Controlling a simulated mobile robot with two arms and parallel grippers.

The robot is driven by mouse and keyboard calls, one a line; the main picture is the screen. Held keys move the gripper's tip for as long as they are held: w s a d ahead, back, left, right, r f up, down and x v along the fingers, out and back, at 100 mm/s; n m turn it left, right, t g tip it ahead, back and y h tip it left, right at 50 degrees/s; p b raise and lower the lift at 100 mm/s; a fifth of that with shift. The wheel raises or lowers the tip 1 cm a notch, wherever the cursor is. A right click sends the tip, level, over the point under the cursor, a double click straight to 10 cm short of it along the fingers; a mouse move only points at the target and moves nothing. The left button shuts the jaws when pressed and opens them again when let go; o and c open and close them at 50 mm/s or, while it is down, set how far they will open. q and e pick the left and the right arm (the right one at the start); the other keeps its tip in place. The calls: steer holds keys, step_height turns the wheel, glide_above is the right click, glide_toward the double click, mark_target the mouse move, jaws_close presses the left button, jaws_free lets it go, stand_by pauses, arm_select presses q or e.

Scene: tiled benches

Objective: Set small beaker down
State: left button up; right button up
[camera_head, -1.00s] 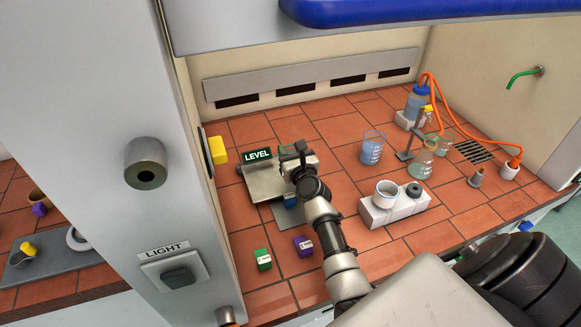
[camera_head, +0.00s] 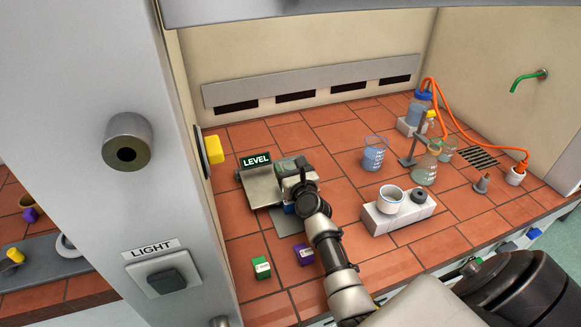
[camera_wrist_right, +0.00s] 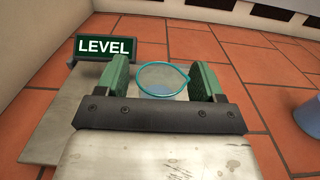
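The small beaker (camera_wrist_right: 163,78), clear with a teal rim and a little bluish liquid, sits between the two green fingers of my right gripper (camera_wrist_right: 162,82) in the wrist view. In the head view my right gripper (camera_head: 291,168) is over the right part of a metal plate (camera_head: 262,188) with a LEVEL sign (camera_head: 255,160), and the beaker is mostly hidden there. The plate also shows below the gripper in the wrist view (camera_wrist_right: 60,130). Whether the beaker's base touches the plate cannot be seen. My left gripper is out of view.
A larger beaker of blue liquid (camera_head: 374,153), a flask (camera_head: 426,168) and a white block (camera_head: 398,213) holding a white cup stand to the right. A green box (camera_head: 261,268) and a purple box (camera_head: 304,254) lie in front. Bare tiles lie behind the plate.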

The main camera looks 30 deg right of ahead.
steer(key=shift+r+p, duration=0.3)
steer(key=v, duration=1)
steer(key=shift+s+f+b, duration=0.2)
steer(key=shift+s+b, duration=0.15)
steer(key=shift+s+a+r, duration=0.1)
steer(key=shift+s+a, duration=0.1)
steer(key=shift+s, duration=0.45)
